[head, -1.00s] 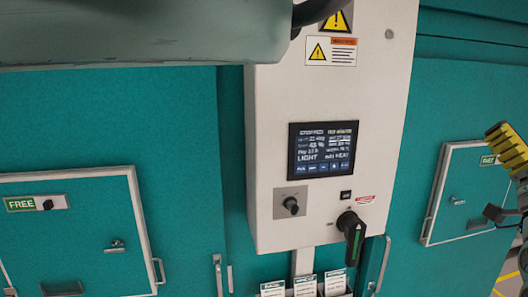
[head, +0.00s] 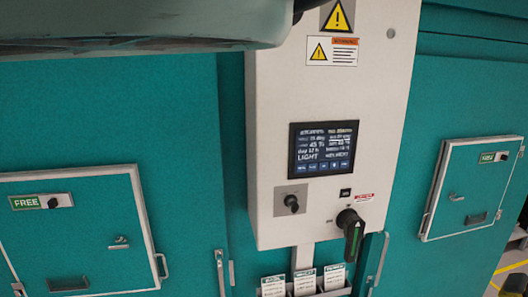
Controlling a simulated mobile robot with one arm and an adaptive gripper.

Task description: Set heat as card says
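A white control cabinet (head: 275,110) stands in the middle. Its dark screen (head: 323,148) shows two columns of small white text; "LIGHT" is readable, the rest is mostly blurred. A row of blue buttons (head: 322,166) runs along the screen's bottom. A small black knob (head: 291,203) sits on a grey plate below left. A large black rotary handle (head: 353,235) is at lower right, pointing down. Several cards stand in a holder below: a left card (head: 273,285), a middle card (head: 304,281) and a right card (head: 334,276). Their text is too small to read. My gripper is not in view.
Teal chamber walls flank the cabinet. A left hatch (head: 90,230) is labelled FREE; a right hatch (head: 466,187) has a similar label. Vertical door handles (head: 220,272) stick out near the cabinet. A grey-green part, probably my arm, covers the top left.

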